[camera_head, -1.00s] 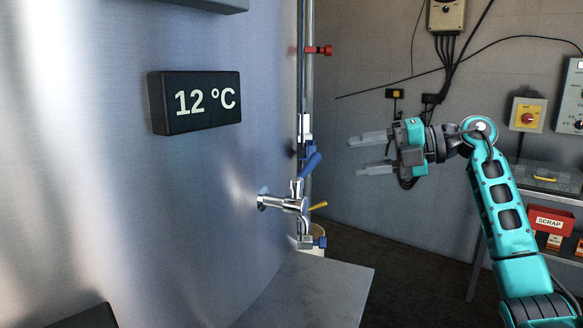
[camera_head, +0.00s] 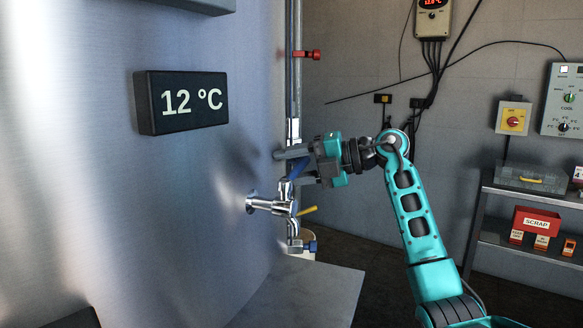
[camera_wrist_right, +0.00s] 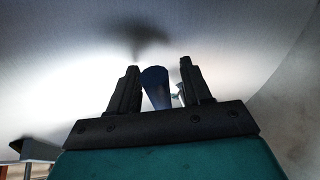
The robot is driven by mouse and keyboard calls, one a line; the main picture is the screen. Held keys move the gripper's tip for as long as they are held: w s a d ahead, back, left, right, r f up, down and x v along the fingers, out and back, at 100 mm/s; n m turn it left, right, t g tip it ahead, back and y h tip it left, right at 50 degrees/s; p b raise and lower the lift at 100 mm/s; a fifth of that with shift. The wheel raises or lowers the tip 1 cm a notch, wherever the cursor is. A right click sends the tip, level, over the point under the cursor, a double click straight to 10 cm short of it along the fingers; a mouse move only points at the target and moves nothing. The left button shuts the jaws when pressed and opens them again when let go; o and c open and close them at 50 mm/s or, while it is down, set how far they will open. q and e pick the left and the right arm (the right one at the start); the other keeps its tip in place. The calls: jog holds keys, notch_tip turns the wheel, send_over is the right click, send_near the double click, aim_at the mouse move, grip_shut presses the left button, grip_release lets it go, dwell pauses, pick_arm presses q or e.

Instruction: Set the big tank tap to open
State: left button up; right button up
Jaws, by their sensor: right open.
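The big tank tap (camera_head: 268,205) is a chrome tap that sticks out of the steel tank wall (camera_head: 60,210). Its blue lever (camera_head: 298,168) points up and tilts to the right. My right gripper (camera_head: 285,168) is open at the lever, its fingers pointing left towards the tank. In the right wrist view the dark blue lever (camera_wrist_right: 156,88) stands between the two open fingers (camera_wrist_right: 157,90), nearer the left one. I cannot tell whether a finger touches it. My left gripper is not in view.
A yellow handle (camera_head: 308,210) sits just behind the tap. A grey ledge (camera_head: 310,295) lies below it. A vertical pipe with a red valve (camera_head: 306,54) runs behind. A shelf with a red scrap bin (camera_head: 536,221) stands at the right.

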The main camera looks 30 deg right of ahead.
jog(key=shift+c, duration=0.3)
grip_shut()
dwell(0.4)
